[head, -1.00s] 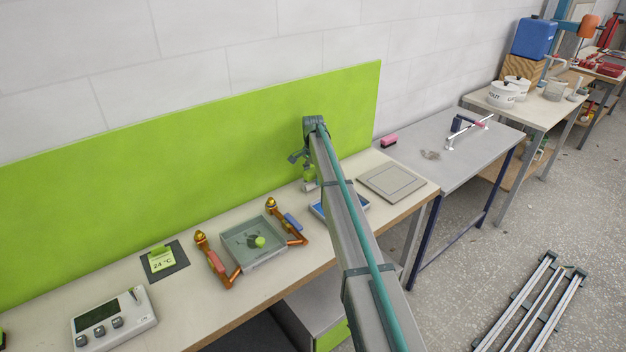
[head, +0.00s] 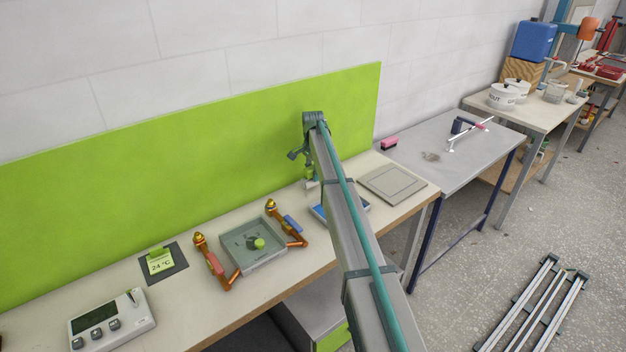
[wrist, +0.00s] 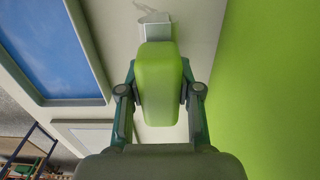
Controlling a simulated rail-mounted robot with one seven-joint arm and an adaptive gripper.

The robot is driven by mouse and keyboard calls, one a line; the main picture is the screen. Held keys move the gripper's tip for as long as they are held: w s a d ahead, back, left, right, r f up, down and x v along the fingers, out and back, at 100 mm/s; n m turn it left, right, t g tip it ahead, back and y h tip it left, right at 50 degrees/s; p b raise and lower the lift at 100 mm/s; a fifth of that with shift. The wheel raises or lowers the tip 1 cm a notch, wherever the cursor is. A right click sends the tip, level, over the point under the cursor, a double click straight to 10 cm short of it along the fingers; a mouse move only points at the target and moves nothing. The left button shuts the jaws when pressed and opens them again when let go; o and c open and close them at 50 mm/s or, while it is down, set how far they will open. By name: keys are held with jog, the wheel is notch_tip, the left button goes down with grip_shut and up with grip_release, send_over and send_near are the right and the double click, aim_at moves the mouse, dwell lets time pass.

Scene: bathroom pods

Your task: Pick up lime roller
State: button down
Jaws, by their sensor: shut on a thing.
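The lime roller (wrist: 160,75) is a rounded lime-green block in the middle of the wrist view. My gripper (wrist: 160,95) is shut on it, with one finger pressed against each side. In the head view a small part of the lime roller (head: 309,172) shows below my gripper (head: 301,158), close to the green back panel and the worktop's rear edge. My arm hides part of that area. A pale grey piece (wrist: 156,24) shows at the roller's far end; I cannot tell whether it belongs to the roller.
The green back panel (head: 180,160) stands close behind my gripper. A blue-faced tray (head: 318,212) lies partly under my arm. A flat grey plate (head: 392,184) lies right of it.

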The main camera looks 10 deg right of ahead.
jog(key=s+a+r+b, duration=0.4)
jog(key=s+r+b, duration=0.1)
jog(key=s+r, duration=0.6)
jog(key=shift+s, duration=1.2)
jog(key=shift+a, duration=0.1)
jog(key=c, duration=1.5)
grip_release()
jog(key=shift+c, duration=1.5)
